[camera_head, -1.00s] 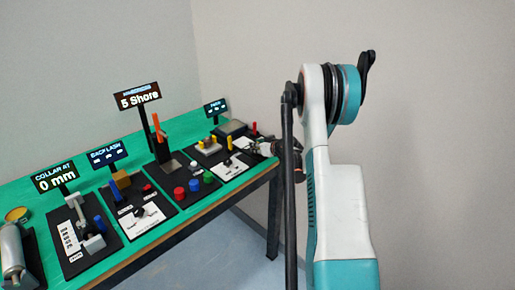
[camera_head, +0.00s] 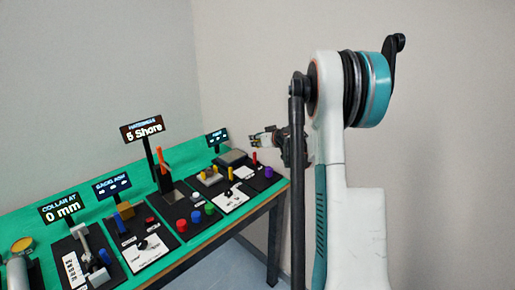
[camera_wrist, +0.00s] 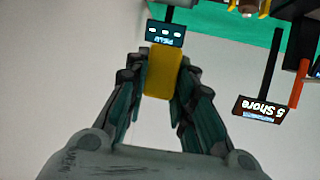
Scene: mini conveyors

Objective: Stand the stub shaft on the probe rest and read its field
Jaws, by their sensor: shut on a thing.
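My gripper (camera_head: 262,140) is raised above the far right end of the bench, clear of everything on it. In the wrist view my gripper (camera_wrist: 162,80) is shut on a yellow piece (camera_wrist: 163,72), apparently the stub shaft, which sits between both fingers. The field sign (camera_head: 217,137) stands at the back right of the bench and shows only dashes; the sign also shows upside down in the wrist view (camera_wrist: 165,33), just beyond the yellow piece. I cannot tell which part near the sign is the probe rest.
The green bench (camera_head: 110,184) carries several stations. The hardness sign (camera_head: 142,130) reads 5 Shore and stands tall; the collar sign (camera_head: 60,208) reads 0 mm. A purple knob (camera_head: 268,172) and a red peg (camera_head: 254,157) stand at the right end below my gripper.

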